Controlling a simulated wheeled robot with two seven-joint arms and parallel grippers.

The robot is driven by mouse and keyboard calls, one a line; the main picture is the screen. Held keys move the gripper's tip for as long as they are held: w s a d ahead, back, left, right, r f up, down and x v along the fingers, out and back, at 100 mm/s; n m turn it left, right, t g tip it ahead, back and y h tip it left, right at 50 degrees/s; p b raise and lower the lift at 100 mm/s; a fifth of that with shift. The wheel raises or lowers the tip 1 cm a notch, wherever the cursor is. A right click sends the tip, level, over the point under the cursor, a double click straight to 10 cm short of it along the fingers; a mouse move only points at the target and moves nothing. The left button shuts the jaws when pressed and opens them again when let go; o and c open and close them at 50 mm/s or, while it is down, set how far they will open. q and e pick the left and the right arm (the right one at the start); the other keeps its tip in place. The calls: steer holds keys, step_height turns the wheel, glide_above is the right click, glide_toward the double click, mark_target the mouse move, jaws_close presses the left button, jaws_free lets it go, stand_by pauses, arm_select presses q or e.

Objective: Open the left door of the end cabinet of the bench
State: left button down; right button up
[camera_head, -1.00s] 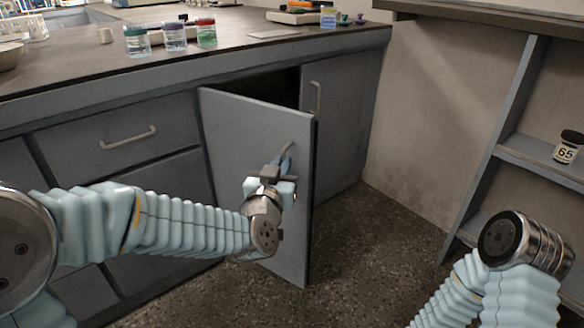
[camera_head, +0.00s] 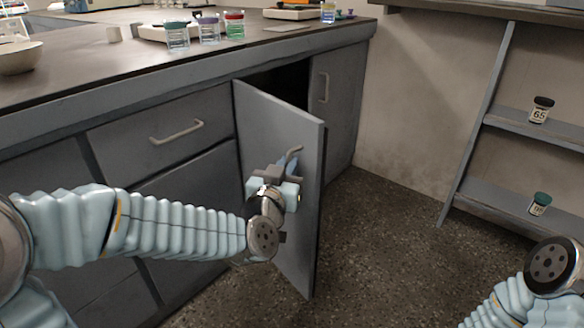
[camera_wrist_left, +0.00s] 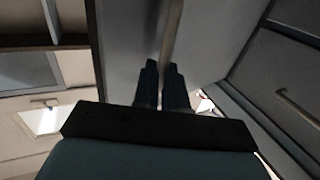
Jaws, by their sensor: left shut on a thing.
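The left door (camera_head: 272,125) of the end cabinet stands part open, swung out from the bench, with a dark gap behind its top edge. My left gripper (camera_head: 286,166) is shut on the door's bar handle (camera_head: 295,152). In the left wrist view the two dark fingers (camera_wrist_left: 162,85) close around the handle (camera_wrist_left: 172,38), which runs up along the door's face (camera_wrist_left: 125,45). The right door (camera_head: 338,105) is closed, with its own handle (camera_head: 325,87). My right arm shows at the bottom right, but its gripper is out of view.
A drawer with a handle (camera_head: 176,132) is left of the door. Jars (camera_head: 209,30) and a bowl (camera_head: 20,57) stand on the bench top. A shelf unit (camera_head: 510,125) with labelled jars (camera_head: 541,110) stands at right. The speckled floor (camera_head: 375,240) between is clear.

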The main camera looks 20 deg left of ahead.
arm_select(q)
steer(key=shift+w+a+r+y, duration=0.1)
steer(key=shift+w+a+y, duration=0.15)
steer(key=shift+a, duration=0.4)
steer(key=c, duration=1.2)
jaws_free()
steer(key=shift+d, duration=0.1)
steer(key=shift+d+f, duration=0.15)
steer(key=shift+f, duration=0.05)
